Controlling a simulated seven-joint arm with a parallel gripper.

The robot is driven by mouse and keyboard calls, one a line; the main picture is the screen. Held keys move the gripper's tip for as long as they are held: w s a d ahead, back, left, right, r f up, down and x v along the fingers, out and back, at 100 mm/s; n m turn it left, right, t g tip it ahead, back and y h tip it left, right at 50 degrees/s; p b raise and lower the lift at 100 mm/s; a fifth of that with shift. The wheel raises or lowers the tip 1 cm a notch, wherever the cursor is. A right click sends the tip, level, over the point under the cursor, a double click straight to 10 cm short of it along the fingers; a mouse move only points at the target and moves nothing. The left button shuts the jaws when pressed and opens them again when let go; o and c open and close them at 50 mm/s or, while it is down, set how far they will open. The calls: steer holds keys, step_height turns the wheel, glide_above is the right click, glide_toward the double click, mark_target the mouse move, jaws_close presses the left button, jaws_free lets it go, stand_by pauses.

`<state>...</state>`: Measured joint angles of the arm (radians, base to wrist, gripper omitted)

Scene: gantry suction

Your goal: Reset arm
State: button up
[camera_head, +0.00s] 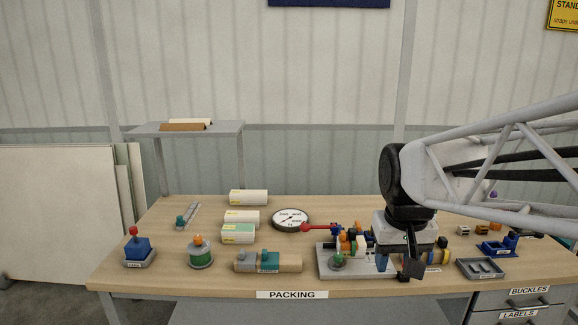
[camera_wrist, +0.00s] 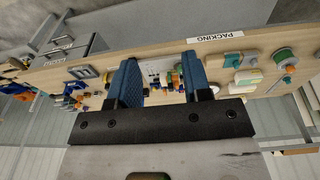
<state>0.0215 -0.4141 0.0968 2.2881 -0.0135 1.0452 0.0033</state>
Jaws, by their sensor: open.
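My gripper (camera_head: 398,268) hangs above the right half of the packing table (camera_head: 220,284), at the end of my arm coming in from the right. In the wrist view my gripper (camera_wrist: 160,75) shows two blue-padded fingers spread apart, with nothing held between them. Beyond the gap lies a grey fixture plate (camera_head: 327,262) with small orange, blue and yellow parts. In the head view my gripper hides part of this plate and the things behind it. I cannot tell how high the fingers are above it.
A grey tray (camera_head: 481,268) and a blue holder (camera_head: 498,246) stand right.

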steer(key=s+f+t, duration=0.1)
steer(key=s+f, duration=0.4)
steer(key=s, duration=0.7)
steer(key=shift+s+a+f, duration=0.3)
steer(key=shift+a+f, duration=0.05)
